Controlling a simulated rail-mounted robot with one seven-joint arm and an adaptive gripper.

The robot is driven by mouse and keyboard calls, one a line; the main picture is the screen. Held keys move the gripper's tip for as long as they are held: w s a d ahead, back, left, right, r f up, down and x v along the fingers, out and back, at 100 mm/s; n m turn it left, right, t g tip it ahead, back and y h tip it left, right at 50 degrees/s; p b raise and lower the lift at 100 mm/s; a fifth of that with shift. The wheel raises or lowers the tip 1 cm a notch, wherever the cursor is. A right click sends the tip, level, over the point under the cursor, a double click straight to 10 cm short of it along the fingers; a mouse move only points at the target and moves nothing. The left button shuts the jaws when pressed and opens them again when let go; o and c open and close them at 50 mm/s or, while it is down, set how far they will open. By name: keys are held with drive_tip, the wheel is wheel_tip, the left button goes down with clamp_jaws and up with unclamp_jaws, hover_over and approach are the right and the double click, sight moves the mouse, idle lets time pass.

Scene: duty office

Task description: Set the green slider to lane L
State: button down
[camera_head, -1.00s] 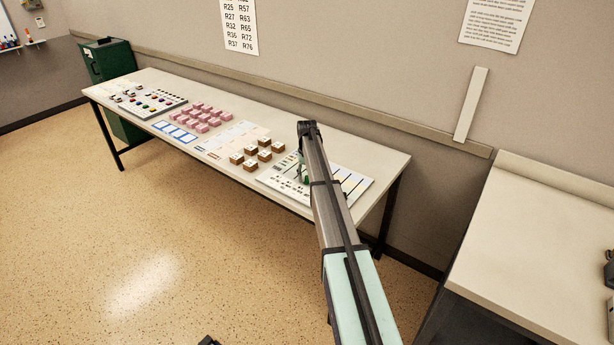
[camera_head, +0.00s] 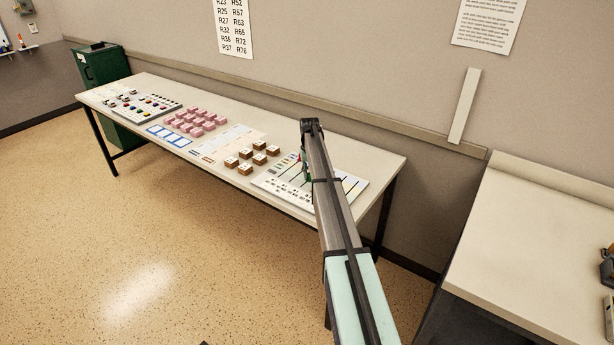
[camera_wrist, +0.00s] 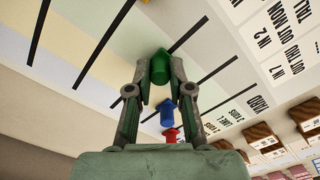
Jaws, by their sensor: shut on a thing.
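The green slider (camera_wrist: 160,68) is between the fingertips of my gripper (camera_wrist: 160,78) in the wrist view, and the fingers are closed on its sides. The blue slider (camera_wrist: 167,113) and the red slider (camera_wrist: 171,135) stand in a row beyond it, between and behind the fingers. The slider board (camera_head: 272,184) is a pale panel with black lane slots and coloured bands, at the right end of the long table. In the head view my arm covers part of the board, and the green slider cannot be told apart from my greenish gripper. Lane letter L cannot be read.
Brown blocks (camera_head: 246,168) stand just left of the board on the long table (camera_head: 375,164). Pink blocks (camera_head: 196,123) and a board with coloured pieces (camera_head: 146,106) are farther left. A second counter (camera_head: 540,235) is at the right.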

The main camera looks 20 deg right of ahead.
drive_tip(key=c, duration=1)
unclamp_jaws()
drive_tip(key=shift+c, duration=0.2)
drive_tip(key=shift+r, duration=0.1)
wheel_tip(320, 180, up, 12)
